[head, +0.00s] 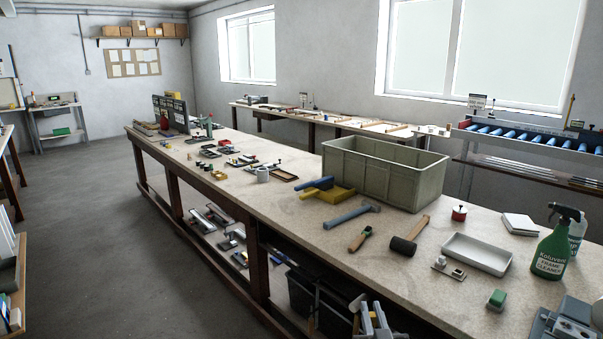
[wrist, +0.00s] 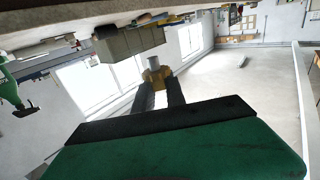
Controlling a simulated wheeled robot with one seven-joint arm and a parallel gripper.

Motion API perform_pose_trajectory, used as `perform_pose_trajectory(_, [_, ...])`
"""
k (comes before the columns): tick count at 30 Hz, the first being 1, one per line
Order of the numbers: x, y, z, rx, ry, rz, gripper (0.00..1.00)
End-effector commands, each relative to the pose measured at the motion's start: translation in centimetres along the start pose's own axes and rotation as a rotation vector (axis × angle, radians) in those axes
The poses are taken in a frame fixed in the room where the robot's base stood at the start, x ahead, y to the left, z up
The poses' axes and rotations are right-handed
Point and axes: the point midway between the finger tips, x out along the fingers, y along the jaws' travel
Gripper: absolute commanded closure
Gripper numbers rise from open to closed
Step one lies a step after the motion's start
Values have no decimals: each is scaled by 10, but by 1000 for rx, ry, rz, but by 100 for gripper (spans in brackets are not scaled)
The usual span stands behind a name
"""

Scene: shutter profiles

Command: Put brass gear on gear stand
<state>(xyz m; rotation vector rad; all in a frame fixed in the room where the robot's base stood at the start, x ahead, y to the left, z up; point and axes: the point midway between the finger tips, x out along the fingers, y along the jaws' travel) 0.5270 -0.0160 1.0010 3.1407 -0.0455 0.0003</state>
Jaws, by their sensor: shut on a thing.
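My gripper (wrist: 158,82) is shut on a brass-coloured piece, which I take to be the brass gear (wrist: 155,75). A pale grey cylindrical part shows just beyond it in the wrist view; I cannot tell whether it belongs to the gear. No gear stand can be identified for certain. A small grey plate with raised parts (head: 448,268) lies on the bench beside the white tray.
Open floor (head: 110,250) lies to the left.

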Motion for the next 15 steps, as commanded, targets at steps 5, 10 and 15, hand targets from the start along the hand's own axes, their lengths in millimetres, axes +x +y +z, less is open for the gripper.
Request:
perform_pose_trajectory(5, [-5, -14, 2, -1, 1, -28, 100])
perform_pose_trajectory(10, [6, 23, -1, 0, 3, 45, 100])
perform_pose_trajectory(15, [19, 108, -15, 0, 4, 196, 100])
